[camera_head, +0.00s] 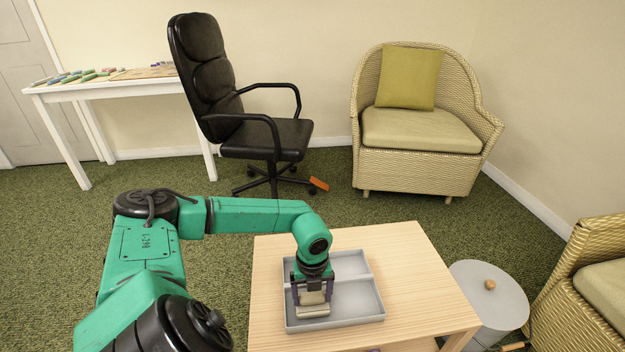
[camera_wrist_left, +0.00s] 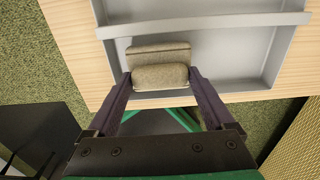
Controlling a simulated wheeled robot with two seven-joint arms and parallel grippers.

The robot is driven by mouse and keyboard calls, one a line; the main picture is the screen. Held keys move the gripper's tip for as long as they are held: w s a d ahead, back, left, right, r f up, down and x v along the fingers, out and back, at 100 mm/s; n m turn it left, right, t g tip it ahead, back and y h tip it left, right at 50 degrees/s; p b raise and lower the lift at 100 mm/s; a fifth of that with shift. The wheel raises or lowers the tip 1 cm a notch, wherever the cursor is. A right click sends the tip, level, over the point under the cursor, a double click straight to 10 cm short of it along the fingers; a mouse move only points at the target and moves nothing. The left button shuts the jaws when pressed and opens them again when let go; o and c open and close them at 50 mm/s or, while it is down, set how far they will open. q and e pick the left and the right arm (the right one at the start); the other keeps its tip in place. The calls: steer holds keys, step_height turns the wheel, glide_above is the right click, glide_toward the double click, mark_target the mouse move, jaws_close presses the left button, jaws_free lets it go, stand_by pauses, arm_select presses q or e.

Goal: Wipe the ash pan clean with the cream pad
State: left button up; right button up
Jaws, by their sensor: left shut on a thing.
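The ash pan (camera_head: 372,300) is a shallow grey tray with a raised divider, lying on a light wooden table. It also shows in the left wrist view (camera_wrist_left: 240,60). My left gripper (camera_head: 312,296) points down over the near left part of the pan. It is shut on the cream pad (camera_head: 313,311), which sits between the two dark fingers in the left wrist view (camera_wrist_left: 160,77). The pad is at the pan's near compartment, close to the near wall. I cannot tell whether it touches the pan floor. No ash is clearly visible. My right gripper is out of view.
The table (camera_head: 420,275) has bare wood around the pan, mostly on the right. A grey round container with a knobbed lid (camera_head: 480,280) stands right of the table. An office chair (camera_head: 265,138), a wicker armchair (camera_head: 420,140) and a white table (camera_head: 110,90) stand farther back.

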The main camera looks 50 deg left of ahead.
arm_select(q)
step_height(320, 180, up, 7)
steer(key=p, duration=0.5)
steer(key=shift+r, duration=0.1)
